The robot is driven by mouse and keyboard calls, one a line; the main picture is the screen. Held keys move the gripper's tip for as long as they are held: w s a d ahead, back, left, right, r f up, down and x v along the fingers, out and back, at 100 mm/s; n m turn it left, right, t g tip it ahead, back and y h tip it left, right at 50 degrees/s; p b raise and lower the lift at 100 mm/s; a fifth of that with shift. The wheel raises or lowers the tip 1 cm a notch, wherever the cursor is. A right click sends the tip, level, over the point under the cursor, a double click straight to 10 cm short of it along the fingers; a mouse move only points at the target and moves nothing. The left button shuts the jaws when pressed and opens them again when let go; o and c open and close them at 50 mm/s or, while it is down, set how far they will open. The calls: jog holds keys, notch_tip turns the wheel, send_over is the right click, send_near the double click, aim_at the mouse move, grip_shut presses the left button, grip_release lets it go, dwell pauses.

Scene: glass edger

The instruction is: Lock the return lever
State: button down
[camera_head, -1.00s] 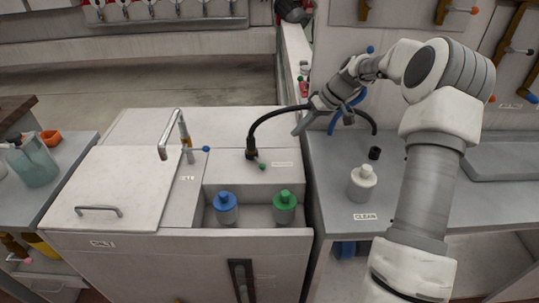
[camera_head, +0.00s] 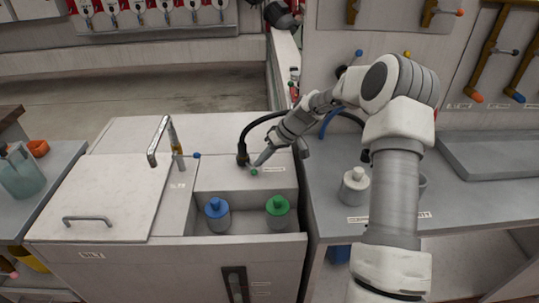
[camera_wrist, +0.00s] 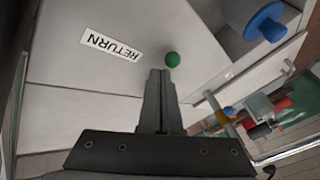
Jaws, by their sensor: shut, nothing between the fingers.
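The return lever shows as a small green knob (camera_head: 254,171) at the base of the black hose fitting (camera_head: 242,158), on the white cabinet's raised step. In the wrist view the green knob (camera_wrist: 172,59) is just beyond my fingertips, beside a label reading RETURN (camera_wrist: 111,46). My gripper (camera_head: 257,163) is shut and empty, its tips very close to the knob. It also shows in the wrist view (camera_wrist: 160,72). I cannot tell whether the tips touch the knob. The lever's shaft is mostly hidden.
A blue-capped bottle (camera_head: 217,214) and a green-capped bottle (camera_head: 277,213) stand in the recess in front of the step. A bent metal spout (camera_head: 153,152) rises at left. A white bottle (camera_head: 354,186) stands on the right counter. A black hose (camera_head: 258,122) arches behind my gripper.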

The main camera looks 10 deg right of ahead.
jog(key=shift+s+a+m+t+b, duration=0.4)
jog(key=shift+a+m+b, duration=0.2)
jog(key=shift+m, duration=0.1)
dwell(0.5)
jog(key=shift+s+a+f+m+t+h+b, duration=0.1)
jog(key=shift+s+a+m+t+h+b, duration=0.2)
jog(key=shift+a+m+b, duration=0.35)
jog(key=shift+s+a+f+m+t+h+b, duration=0.1)
jog(key=shift+s+a+m+t+h+b, duration=0.1)
jog(key=shift+m+t+h+b, duration=0.45)
jog(key=a+m, duration=0.1)
jog(key=m, duration=0.1)
jog(key=a+m+h, duration=0.1)
jog(key=shift+s+a+r+m+t+b, duration=0.1)
jog(key=shift+s+a+m+t+b, duration=0.1)
jog(key=shift+m+t+b, duration=0.2)
jog(key=shift+w+a+b, duration=0.25)
jog(key=shift+a+b, duration=0.2)
jog(key=shift+a, duration=0.9)
jog(key=shift+w, duration=0.1)
